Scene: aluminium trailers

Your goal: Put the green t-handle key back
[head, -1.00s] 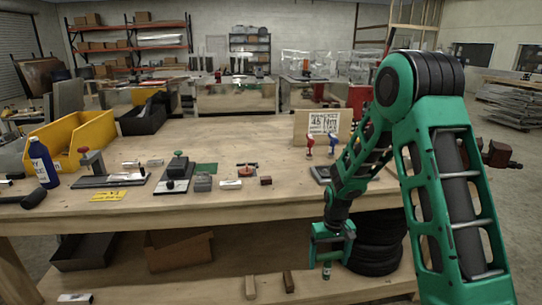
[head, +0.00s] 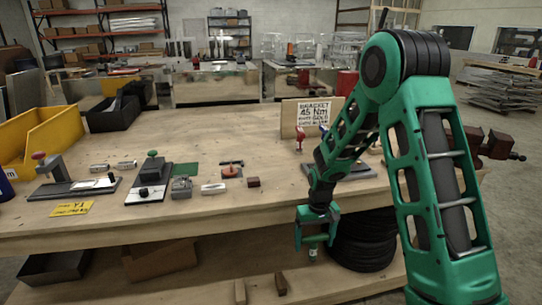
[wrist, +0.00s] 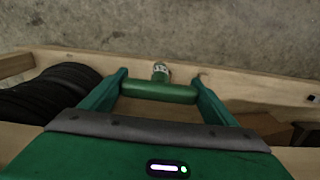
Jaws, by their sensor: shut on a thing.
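My gripper (head: 315,240) hangs in front of the workbench's front edge, below the level of its top. In the wrist view my gripper (wrist: 160,92) is shut on the bar of the green t-handle key (wrist: 150,90), which lies crosswise between the two fingers. Its shaft end with a pale band (wrist: 161,72) sticks out past the bar. In the head view only a small tip of the key (head: 313,254) shows under the fingers. A red-handled key (head: 300,138) and a partly hidden blue one (head: 323,130) stand upright by a dark base (head: 350,173), partly behind my arm.
A sign board reading "BRACKET 45 Nm" (head: 312,108) stands behind the keys. The workbench (head: 235,135) is bare in its middle. Clamps, small blocks and a yellow bin (head: 40,135) sit to the left. Black tyres (head: 365,240) lie on the lower shelf beside my gripper.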

